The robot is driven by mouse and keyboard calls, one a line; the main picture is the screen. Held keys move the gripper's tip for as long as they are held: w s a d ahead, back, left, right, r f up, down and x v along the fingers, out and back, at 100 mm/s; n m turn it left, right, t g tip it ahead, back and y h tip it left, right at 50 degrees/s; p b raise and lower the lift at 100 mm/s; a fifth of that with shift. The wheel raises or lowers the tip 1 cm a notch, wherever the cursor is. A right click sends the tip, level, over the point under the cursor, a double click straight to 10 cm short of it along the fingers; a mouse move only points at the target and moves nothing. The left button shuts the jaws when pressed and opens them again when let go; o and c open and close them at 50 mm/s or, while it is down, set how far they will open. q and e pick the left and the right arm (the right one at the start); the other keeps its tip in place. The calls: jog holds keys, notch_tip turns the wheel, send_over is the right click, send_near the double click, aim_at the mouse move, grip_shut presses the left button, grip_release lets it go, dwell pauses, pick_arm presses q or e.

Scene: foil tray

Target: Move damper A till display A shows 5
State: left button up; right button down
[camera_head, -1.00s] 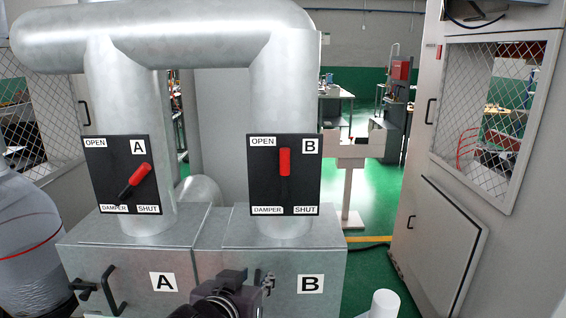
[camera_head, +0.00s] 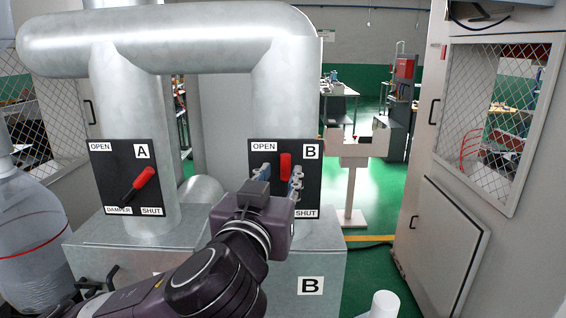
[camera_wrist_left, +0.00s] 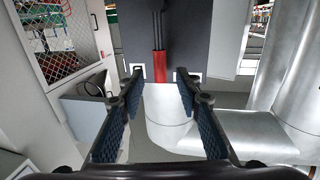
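Damper A's black panel (camera_head: 105,178) is on the left pipe, with a red-gripped handle (camera_head: 144,178) tilted, its red end up and right. Damper B's panel (camera_head: 310,200) is on the right pipe, with its red handle (camera_head: 285,167) upright. My left gripper (camera_head: 279,178) is in front of damper B's panel, one finger on each side of that handle in the head view. In the left wrist view, the fingers (camera_wrist_left: 158,76) are open and empty, with damper B's red handle (camera_wrist_left: 159,64) beyond the gap. No display is visible. My right gripper is out of view.
A metal box (camera_head: 320,262) marked B stands below the pipes; my left arm hides part of it. A grey cabinet (camera_head: 445,235) stands at the right. Green floor (camera_head: 370,275) shows between box and cabinet.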

aim_at(284, 167)
pick_arm(q)
jog(key=shift+w+d+p, duration=0.15)
jog(key=shift+w+p, duration=0.1)
jog(key=shift+w, duration=0.6)
jog(key=shift+w+d+p, duration=0.15)
jog(key=shift+w+p, duration=0.1)
jog(key=shift+w, duration=0.6)
grip_shut()
